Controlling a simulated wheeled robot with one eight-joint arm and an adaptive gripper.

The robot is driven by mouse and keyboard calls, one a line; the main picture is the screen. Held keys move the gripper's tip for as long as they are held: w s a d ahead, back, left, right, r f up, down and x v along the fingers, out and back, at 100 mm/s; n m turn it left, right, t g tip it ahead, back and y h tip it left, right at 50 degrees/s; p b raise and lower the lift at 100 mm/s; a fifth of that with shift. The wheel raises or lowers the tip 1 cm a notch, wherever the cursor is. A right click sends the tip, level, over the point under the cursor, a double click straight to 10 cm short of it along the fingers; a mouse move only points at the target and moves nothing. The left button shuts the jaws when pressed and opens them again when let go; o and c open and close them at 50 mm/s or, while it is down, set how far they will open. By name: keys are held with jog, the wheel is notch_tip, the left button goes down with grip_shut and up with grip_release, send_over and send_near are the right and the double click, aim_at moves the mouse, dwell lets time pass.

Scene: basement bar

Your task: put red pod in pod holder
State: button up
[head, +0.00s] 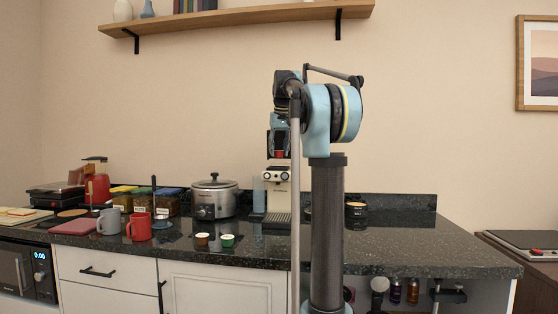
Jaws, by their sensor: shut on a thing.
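My gripper (279,153) points down above the white coffee machine (276,190), a little right of the middle of the view. It is shut on the red pod (280,154), a small patch of red low between the fingers. In the picture the pod is just above the top of the machine; I cannot tell whether it touches it. I cannot make out the pod holder for sure; part of the machine's top is hidden behind my gripper.
A brown pod (202,239) and a green pod (228,240) stand on the dark counter (430,245). A slow cooker (214,196) is left of the machine. A red mug (139,226) and a grey mug (111,220) stand further left. A wooden shelf (235,18) hangs above.

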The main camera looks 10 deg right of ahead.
aim_at(279, 156)
jog(key=shift+f, duration=1.6)
jog(key=shift+f, duration=0.6)
jog(key=o, duration=0.7)
jog(key=shift+r, duration=0.15)
jog(key=shift+r, duration=0.3)
jog(key=v, duration=1.2)
jog(key=shift+s+r, duration=0.1)
jog(key=shift+r, duration=0.05)
